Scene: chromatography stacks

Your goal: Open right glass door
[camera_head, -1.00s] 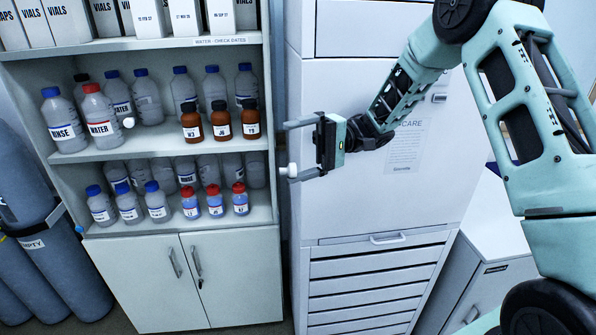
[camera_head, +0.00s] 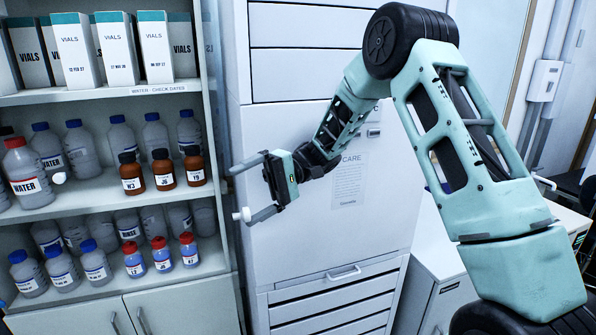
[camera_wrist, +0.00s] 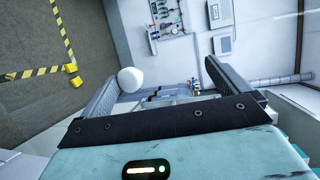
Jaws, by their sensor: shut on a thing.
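The right glass door is clear, so its pane barely shows. Its white round knob (camera_head: 245,215) stands out at the cabinet's right side, well apart from the left door's white knob (camera_head: 61,178), so the right door appears swung open. My gripper (camera_head: 236,190) is at the right door's knob, its lower fingertip touching or nearly touching it. The white knob shows in the wrist view (camera_wrist: 130,79) at the tip of the left finger. The fingers of my gripper (camera_wrist: 172,68) stand apart there; the exact hold on the knob and pane is hard to see.
The cabinet holds vial boxes (camera_head: 115,48), a WATER bottle (camera_head: 27,176), brown bottles (camera_head: 162,170) and red-capped bottles (camera_head: 161,254). A tall white drawer unit (camera_head: 320,235) stands close behind my gripper. Open floor (camera_wrist: 40,115) shows at left in the wrist view.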

